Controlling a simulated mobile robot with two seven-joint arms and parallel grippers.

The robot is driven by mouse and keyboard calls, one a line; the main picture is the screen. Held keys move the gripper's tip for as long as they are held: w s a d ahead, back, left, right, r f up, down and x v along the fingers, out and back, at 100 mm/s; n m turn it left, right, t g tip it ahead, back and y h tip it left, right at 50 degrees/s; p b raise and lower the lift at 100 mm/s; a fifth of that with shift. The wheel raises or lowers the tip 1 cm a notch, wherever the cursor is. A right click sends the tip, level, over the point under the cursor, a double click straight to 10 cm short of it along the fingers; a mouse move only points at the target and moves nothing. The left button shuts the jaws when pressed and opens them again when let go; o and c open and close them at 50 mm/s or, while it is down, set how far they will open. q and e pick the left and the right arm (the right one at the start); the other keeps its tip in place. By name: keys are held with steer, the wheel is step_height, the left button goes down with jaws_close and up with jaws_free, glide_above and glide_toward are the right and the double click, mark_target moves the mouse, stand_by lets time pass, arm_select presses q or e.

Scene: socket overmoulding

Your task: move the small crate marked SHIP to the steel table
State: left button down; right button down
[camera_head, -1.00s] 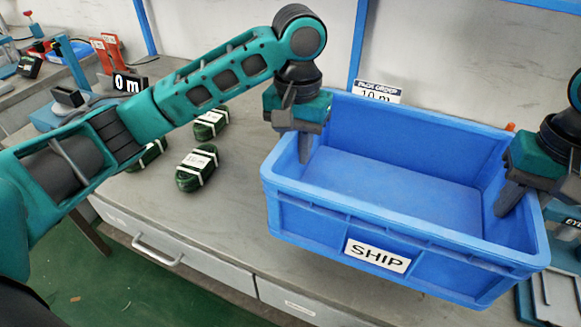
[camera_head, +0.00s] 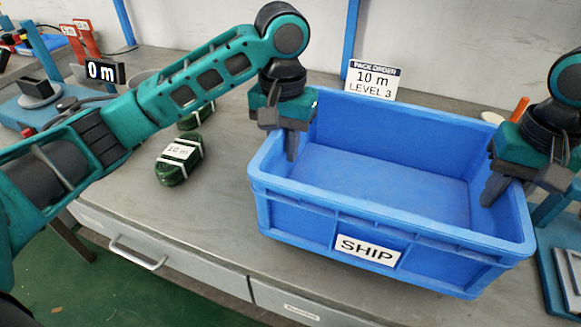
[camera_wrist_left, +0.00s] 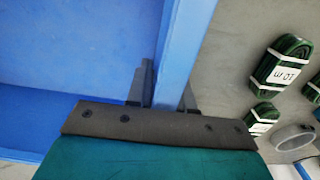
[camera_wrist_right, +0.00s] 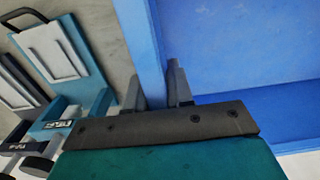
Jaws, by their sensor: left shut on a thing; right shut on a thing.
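The blue crate marked SHIP (camera_head: 345,222) is at the right of the head view, with its label on the near wall. Its inside looks empty. My left gripper (camera_head: 291,150) is shut on the crate's left wall; in the left wrist view its fingers (camera_wrist_left: 165,92) straddle the blue rim. My right gripper (camera_head: 490,192) is shut on the right wall, and the right wrist view shows its fingers (camera_wrist_right: 163,90) on both sides of that rim. The crate is roughly level at the front of the grey worktop (camera_head: 225,215). I cannot tell whether its underside touches the top.
A green coil bundle labelled 10 m (camera_head: 178,160) lies left of the crate, with another behind it. A PACK ORDER sign (camera_head: 373,80) stands behind the crate. A blue and grey fixture (camera_head: 565,275) is close at the right. Drawers (camera_head: 200,262) are below the worktop edge.

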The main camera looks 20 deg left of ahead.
mark_target(284, 165)
arm_select(q)
steer(key=shift+a+f, duration=0.15)
arm_select(e)
steer(key=shift+d+f, duration=0.15)
